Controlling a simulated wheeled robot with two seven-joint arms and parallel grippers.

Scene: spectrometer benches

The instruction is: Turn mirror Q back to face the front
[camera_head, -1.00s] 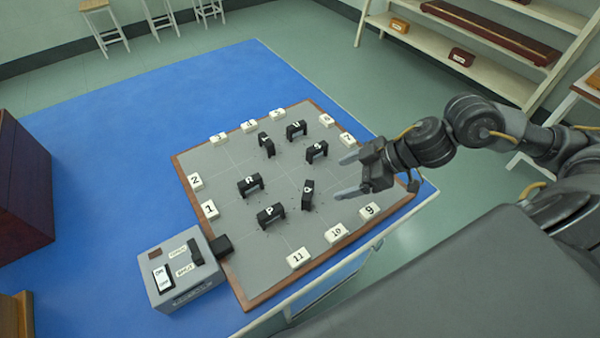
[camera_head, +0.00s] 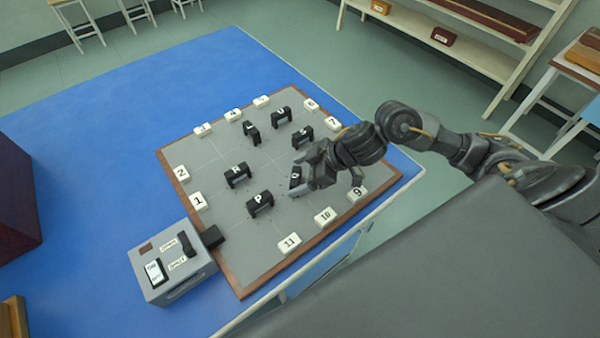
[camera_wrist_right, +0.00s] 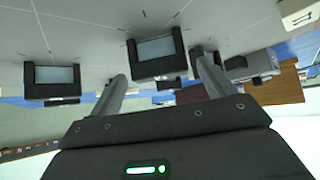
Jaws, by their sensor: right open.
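Mirror Q (camera_head: 295,177) is a small black block with a pale letter on top, upright on the grey board (camera_head: 222,219). It is turned compared with mirror P. My right gripper (camera_head: 302,173) is low over the board at mirror Q, which it partly hides. In the right wrist view my open fingers (camera_wrist_right: 160,76) point at a black-framed mirror (camera_wrist_right: 157,54), seemingly Q, centred between them. I cannot tell whether they touch it. My left gripper is not in view.
Mirror P (camera_head: 260,203) and mirror R (camera_head: 238,175) stand left of Q; several more black mirrors stand farther back. White numbered blocks, such as 10 (camera_head: 325,216), line the board edge. A grey switch box (camera_head: 172,262) sits at the front left corner.

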